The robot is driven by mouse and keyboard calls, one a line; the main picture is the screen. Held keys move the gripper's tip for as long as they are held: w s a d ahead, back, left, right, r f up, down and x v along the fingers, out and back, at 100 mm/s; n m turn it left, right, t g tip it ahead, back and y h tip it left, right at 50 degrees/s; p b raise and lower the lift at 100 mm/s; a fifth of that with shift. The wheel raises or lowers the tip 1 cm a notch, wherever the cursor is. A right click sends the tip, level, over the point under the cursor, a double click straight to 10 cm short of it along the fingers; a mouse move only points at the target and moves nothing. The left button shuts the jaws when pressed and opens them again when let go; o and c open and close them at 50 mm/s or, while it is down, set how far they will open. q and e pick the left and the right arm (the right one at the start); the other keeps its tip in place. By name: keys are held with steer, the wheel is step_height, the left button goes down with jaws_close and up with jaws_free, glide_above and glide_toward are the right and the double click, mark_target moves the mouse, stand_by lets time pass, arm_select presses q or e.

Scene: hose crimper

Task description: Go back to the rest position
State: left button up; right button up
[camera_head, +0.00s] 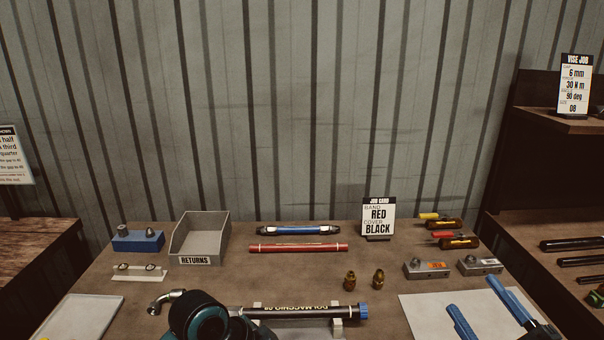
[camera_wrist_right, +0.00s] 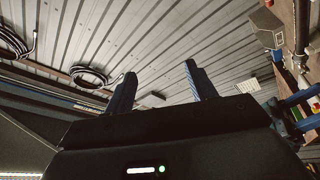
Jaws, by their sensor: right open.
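My right gripper (camera_head: 471,294) shows its blue fingers at the lower right of the head view, over a pale sheet (camera_head: 420,312). The fingers are apart with nothing between them. In the right wrist view the gripper (camera_wrist_right: 160,69) is also open and empty, with the metal wall beyond it. A black hose (camera_head: 290,312) with a blue end lies on a pale stand (camera_head: 337,328). A bent metal fitting (camera_head: 165,299) shows at its left. A teal and black round-headed body (camera_head: 196,318) partly hides the hose.
A returns bin (camera_head: 221,243), a blue block (camera_head: 138,241), a blue tube (camera_head: 298,230) and a red tube (camera_head: 298,247) are at the back.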

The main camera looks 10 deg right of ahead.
steer(key=s+d+f+m+g+h, duration=0.1)
steer(key=d+f+m+g+h, duration=0.4)
steer(key=f+m+g+h, duration=0.55)
arm_select(q)
steer(key=s+a+f+n+t+y, duration=0.1)
steer(key=s+a+f+n+y, duration=0.25)
steer(key=s+a+n, duration=0.55)
steer(key=s+a+f+n+t+y, duration=0.25)
steer(key=s+a+f, duration=0.4)
steer(key=a, duration=0.65)
arm_select(e)
steer(key=s+a+f+g+y, duration=0.75)
steer(key=s+a+f, duration=0.35)
steer(key=a+f, duration=0.25)
arm_select(q)
steer(key=w+d+f+t+h, duration=0.2)
steer(key=w+d+f+t, duration=0.2)
steer(key=f, duration=0.4)
steer(key=shift+w+d+f+t+h, duration=0.2)
steer(key=shift+d+f+t+h, duration=0.2)
steer(key=shift+d+t, duration=0.2)
arm_select(e)
steer(key=w+a+f+t+y, duration=0.1)
steer(key=w+a+f+t, duration=0.1)
steer(key=f, duration=0.3)
steer(key=w+a+f+t+y, duration=0.2)
steer(key=w+a+f+t, duration=0.1)
steer(key=f+t, duration=0.2)
steer(key=shift+w+a, duration=0.2)
steer(key=shift+w, duration=0.1)
